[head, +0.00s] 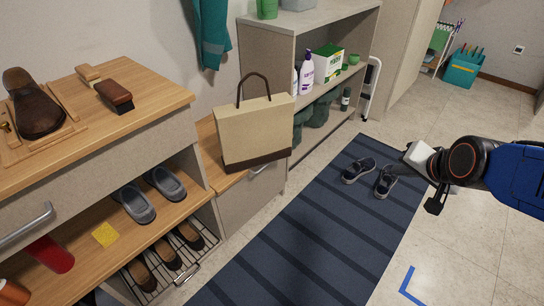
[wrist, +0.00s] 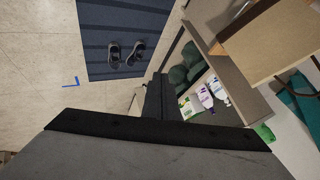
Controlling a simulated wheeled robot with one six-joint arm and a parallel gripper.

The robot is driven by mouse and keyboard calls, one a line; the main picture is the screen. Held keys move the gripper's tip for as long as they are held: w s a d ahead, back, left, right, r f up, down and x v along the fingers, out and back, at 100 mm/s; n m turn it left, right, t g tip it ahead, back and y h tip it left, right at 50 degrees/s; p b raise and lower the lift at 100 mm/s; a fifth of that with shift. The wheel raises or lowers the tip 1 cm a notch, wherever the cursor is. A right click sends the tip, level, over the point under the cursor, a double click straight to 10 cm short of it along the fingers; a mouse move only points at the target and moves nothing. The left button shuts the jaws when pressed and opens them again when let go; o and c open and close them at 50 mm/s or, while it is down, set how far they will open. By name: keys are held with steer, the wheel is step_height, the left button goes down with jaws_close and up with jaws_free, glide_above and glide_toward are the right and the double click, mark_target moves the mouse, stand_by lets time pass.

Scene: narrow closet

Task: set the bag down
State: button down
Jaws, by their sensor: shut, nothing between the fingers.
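The bag (head: 255,130) is beige with a dark brown base and a brown handle. In the head view it stands upright on the wooden top of a low drawer unit (head: 222,182), its handle standing up. The bag (wrist: 268,42) also shows at the upper right of the wrist view, partly cut off. My gripper (head: 436,200) is at the right of the head view, well apart from the bag. In the wrist view its dark fingers (wrist: 161,92) are together with nothing between them.
A shelf unit (head: 268,50) with bottles and boxes stands behind the bag. A wooden shoe bench (head: 150,75) with a shoe and brushes is at left. A striped dark blue rug (head: 310,245) covers the floor, with a pair of shoes (head: 358,170) on it. Open floor lies at right.

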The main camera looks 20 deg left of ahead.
steer(key=w+a+f+m+t+y, duration=0.1)
steer(key=w+a+f+m+t, duration=0.2)
steer(key=w+a, duration=0.55)
steer(key=m+t+y, duration=0.3)
steer(key=m+t, duration=0.3)
steer(key=m, duration=0.1)
glide_toward(268, 149)
steer(key=w+d, duration=0.1)
steer(key=w, duration=0.3)
steer(key=shift+w+a, duration=0.2)
steer(key=shift+a, duration=0.35)
steer(key=shift+w+a, duration=0.2)
steer(key=shift+a, duration=0.3)
steer(key=shift+w+a, duration=0.25)
steer(key=shift+a, duration=0.35)
